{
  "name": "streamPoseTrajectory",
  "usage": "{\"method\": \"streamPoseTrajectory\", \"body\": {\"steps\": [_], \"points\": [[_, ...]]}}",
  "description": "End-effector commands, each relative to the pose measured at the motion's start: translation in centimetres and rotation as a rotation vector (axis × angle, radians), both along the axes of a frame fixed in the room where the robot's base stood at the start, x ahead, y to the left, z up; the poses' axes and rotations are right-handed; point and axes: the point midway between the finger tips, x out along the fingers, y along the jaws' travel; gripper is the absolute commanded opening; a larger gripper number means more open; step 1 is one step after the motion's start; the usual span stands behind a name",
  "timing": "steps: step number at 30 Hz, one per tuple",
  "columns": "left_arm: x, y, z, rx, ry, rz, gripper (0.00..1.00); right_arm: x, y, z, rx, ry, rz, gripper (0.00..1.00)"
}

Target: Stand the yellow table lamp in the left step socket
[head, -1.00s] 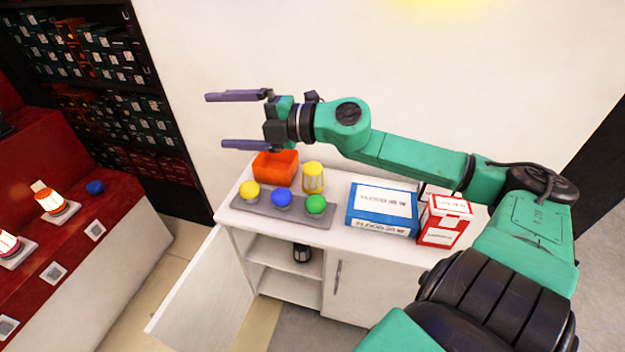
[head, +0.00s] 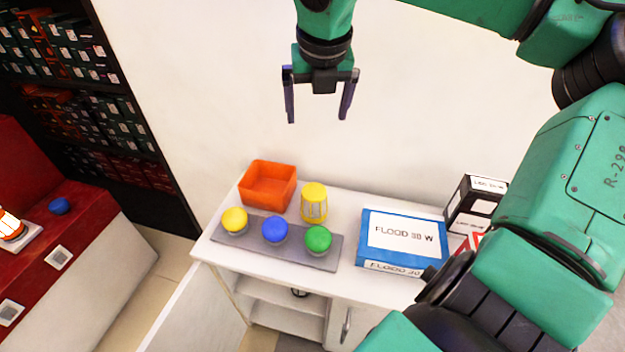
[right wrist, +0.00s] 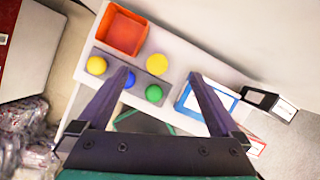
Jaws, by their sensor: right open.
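The yellow table lamp (head: 314,203), a short lantern with a yellow cap and pale sides, stands upright on the white cabinet top, behind a grey strip with coloured domes. My right gripper (head: 317,120) points down, open and empty, well above the lamp and apart from it. In the right wrist view the lamp's round yellow top (right wrist: 157,64) shows between the fingertips (right wrist: 159,75). At the left is a red stepped stand (head: 85,228) with pale square plates (head: 57,257); which one is the left step socket I cannot tell. My left gripper is not in view.
The grey strip (head: 330,258) holds yellow, blue and green domes. An orange open bin (head: 267,185) is left of the lamp. A blue-white box (head: 400,242) and a black box (head: 477,197) stand right. The cabinet's left door (head: 200,310) hangs open. A wall rises behind.

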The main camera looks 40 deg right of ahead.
Motion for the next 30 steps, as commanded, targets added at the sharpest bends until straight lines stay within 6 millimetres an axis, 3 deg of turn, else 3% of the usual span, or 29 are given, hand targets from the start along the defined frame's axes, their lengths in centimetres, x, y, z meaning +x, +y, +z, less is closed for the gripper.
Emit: {"method": "streamPoseTrajectory", "body": {"steps": [1, 12, 18, 23, 30], "points": [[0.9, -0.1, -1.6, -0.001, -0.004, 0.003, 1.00, 0.0, 0.1, -2.2, 0.000, -0.002, 0.003, 1.00], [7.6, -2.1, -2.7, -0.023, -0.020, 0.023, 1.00, -0.2, 0.3, -12.0, 0.003, -0.002, 0.005, 1.00], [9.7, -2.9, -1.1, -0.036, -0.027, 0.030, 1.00, -0.2, 0.3, -16.3, 0.002, -0.003, 0.005, 1.00], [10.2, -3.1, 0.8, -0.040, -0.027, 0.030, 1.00, 0.3, 0.0, -18.0, 0.004, 0.002, 0.004, 1.00], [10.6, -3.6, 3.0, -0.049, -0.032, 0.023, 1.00, 2.1, -1.2, -23.5, 0.005, 0.002, 0.006, 1.00]]}}
